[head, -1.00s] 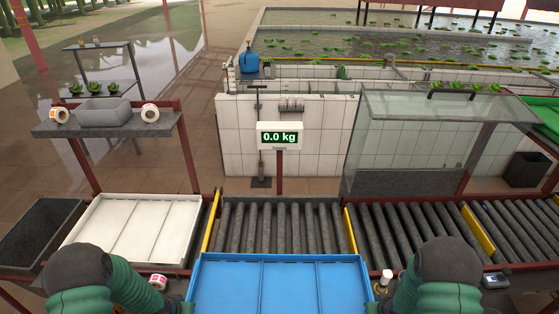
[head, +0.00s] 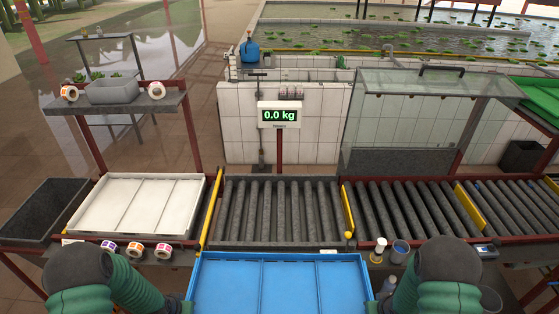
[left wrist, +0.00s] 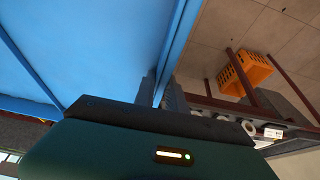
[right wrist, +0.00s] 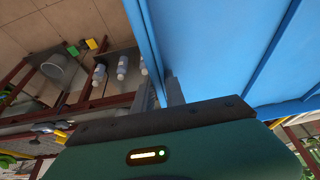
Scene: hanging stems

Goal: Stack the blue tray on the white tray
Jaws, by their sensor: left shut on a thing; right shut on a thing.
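The blue tray (head: 282,285) is at the bottom middle of the head view, in front of the roller conveyor, held between my two arms. My left gripper (left wrist: 158,90) is shut on one side wall of the blue tray in the left wrist view. My right gripper (right wrist: 160,92) is shut on the opposite side wall in the right wrist view. In the head view the fingertips are hidden beside the tray. The white tray (head: 137,205) lies empty at the left of the conveyor, ahead and left of the blue tray, apart from it.
A dark grey bin (head: 40,212) stands left of the white tray. Tape rolls (head: 135,248) sit on the ledge before it. A shelf (head: 115,104) rises behind it. Yellow guides (head: 211,210) flank the rollers (head: 280,208). A scale display (head: 279,115) reads 0.0 kg. Bottles (head: 379,250) stand at right.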

